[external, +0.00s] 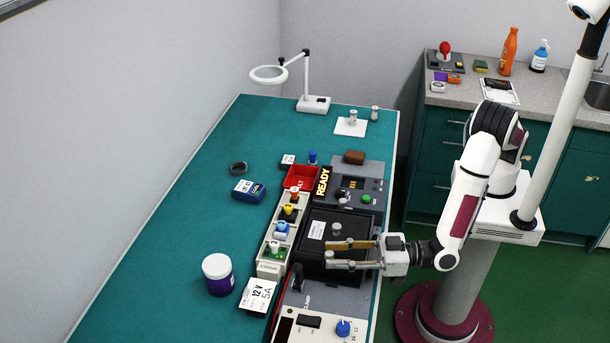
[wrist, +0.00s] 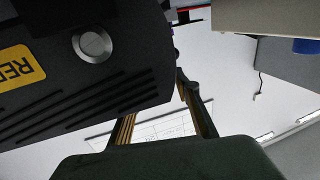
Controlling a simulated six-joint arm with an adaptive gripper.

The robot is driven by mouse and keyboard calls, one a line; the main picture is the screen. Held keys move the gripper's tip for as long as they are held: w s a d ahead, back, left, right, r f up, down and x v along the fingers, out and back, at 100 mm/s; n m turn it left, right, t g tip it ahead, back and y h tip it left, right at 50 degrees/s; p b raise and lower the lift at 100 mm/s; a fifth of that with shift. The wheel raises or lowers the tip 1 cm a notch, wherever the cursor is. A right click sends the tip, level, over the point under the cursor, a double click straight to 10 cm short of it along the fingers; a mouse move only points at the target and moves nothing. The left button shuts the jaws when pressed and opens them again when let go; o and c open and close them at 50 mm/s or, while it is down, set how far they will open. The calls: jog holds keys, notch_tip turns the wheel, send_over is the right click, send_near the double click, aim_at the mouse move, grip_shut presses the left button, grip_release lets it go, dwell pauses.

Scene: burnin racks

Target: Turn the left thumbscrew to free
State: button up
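A black box (external: 325,225) sits on the bench unit, with a white label and a silver knob (external: 336,229) on top. In the wrist view, a round silver knob (wrist: 92,45) shows on a dark slotted panel (wrist: 130,75) beside a yellow label. I cannot tell whether either knob is the left thumbscrew. My gripper (external: 330,251) points left over the near part of the black box, its fingers apart. In the wrist view, the gripper (wrist: 158,115) fingers also stand apart, with no object visible between them. The silver knob there lies outside the fingers. The fingers hide part of the box.
A row of coloured knobs (external: 281,230) stands left of the black box. A READY sign (external: 322,181), red bin (external: 300,177) and control panel (external: 360,190) lie behind it. A blue-knobbed unit (external: 320,329) is in front. The teal bench (external: 190,235) has free room at left.

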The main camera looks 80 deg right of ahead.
jog(key=shift+w, duration=0.1)
grip_shut()
jog(key=shift+w+d+n+y, duration=0.15)
jog(key=shift+n+y, duration=0.35)
jog(key=shift+y, duration=0.3)
jog(key=shift+n+g+y, duration=0.3)
jog(key=shift+g+y, duration=0.1)
grip_release()
jog(key=shift+s, duration=0.3)
